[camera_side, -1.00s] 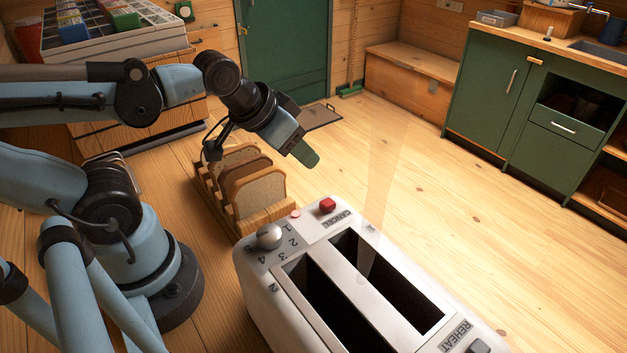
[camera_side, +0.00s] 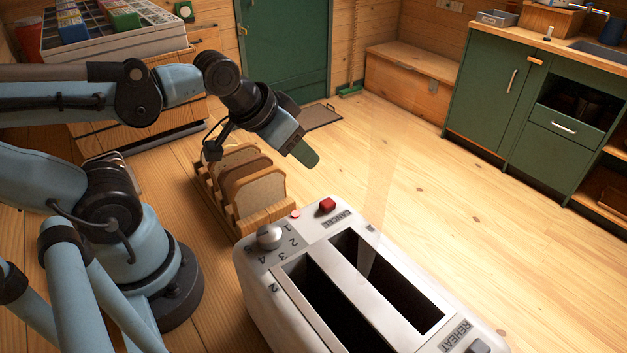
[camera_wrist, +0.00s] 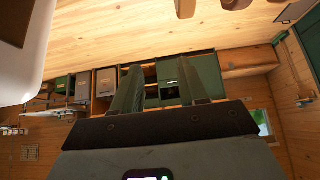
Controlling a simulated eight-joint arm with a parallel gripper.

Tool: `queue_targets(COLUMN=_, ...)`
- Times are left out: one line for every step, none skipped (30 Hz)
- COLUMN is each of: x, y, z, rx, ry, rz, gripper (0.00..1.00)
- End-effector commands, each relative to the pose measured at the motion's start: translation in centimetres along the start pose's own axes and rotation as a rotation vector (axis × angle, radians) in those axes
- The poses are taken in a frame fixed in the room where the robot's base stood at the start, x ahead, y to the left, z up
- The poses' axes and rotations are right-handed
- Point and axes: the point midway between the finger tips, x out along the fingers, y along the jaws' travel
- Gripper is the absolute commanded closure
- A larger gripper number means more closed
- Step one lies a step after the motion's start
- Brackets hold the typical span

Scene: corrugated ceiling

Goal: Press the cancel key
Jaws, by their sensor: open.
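A pale corner of the toaster (camera_wrist: 22,55) shows at the left of that view; the key is not seen there.
A wooden rack (camera_side: 262,220) with bread slices (camera_side: 258,192) stands just behind the toaster, below my gripper. A round dial knob (camera_side: 269,236) sits near the key. The toaster's two slots are open and look empty. Bare wooden surface (camera_side: 430,235) lies to the right.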

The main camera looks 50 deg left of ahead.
Motion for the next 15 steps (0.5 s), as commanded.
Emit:
queue_targets(x=0.0, y=0.0, z=0.0, rx=0.0, ry=0.0, rz=0.0, gripper=0.57)
queue_targets(x=0.0, y=0.0, z=0.0, rx=0.0, ry=0.0, rz=0.0, gripper=0.57)
queue_targets(x=0.0, y=0.0, z=0.0, rx=0.0, ry=0.0, rz=0.0, gripper=0.62)
queue_targets(x=0.0, y=0.0, z=0.0, rx=0.0, ry=0.0, rz=0.0, gripper=0.67)
queue_targets(x=0.0, y=0.0, z=0.0, rx=0.0, ry=0.0, rz=0.0, gripper=0.71)
queue_targets(x=0.0, y=0.0, z=0.0, rx=0.0, ry=0.0, rz=0.0, gripper=0.77)
queue_targets(x=0.0, y=0.0, z=0.0, rx=0.0, ry=0.0, rz=0.0, gripper=0.82)
queue_targets(x=0.0, y=0.0, z=0.0, rx=0.0, ry=0.0, rz=0.0, gripper=0.87)
queue_targets(x=0.0, y=0.0, z=0.0, rx=0.0, ry=0.0, rz=0.0, gripper=0.93)
queue_targets(x=0.0, y=0.0, z=0.0, rx=0.0, ry=0.0, rz=0.0, gripper=0.97)
queue_targets(x=0.0, y=0.0, z=0.0, rx=0.0, ry=0.0, rz=0.0, gripper=1.0)
queue_targets(x=0.0, y=0.0, z=0.0, rx=0.0, ry=0.0, rz=0.0, gripper=1.0)
queue_targets(x=0.0, y=0.0, z=0.0, rx=0.0, ry=0.0, rz=0.0, gripper=1.0)
queue_targets(x=0.0, y=0.0, z=0.0, rx=0.0, ry=0.0, rz=0.0, gripper=1.0)
queue_targets(x=0.0, y=0.0, z=0.0, rx=0.0, ry=0.0, rz=0.0, gripper=1.0)
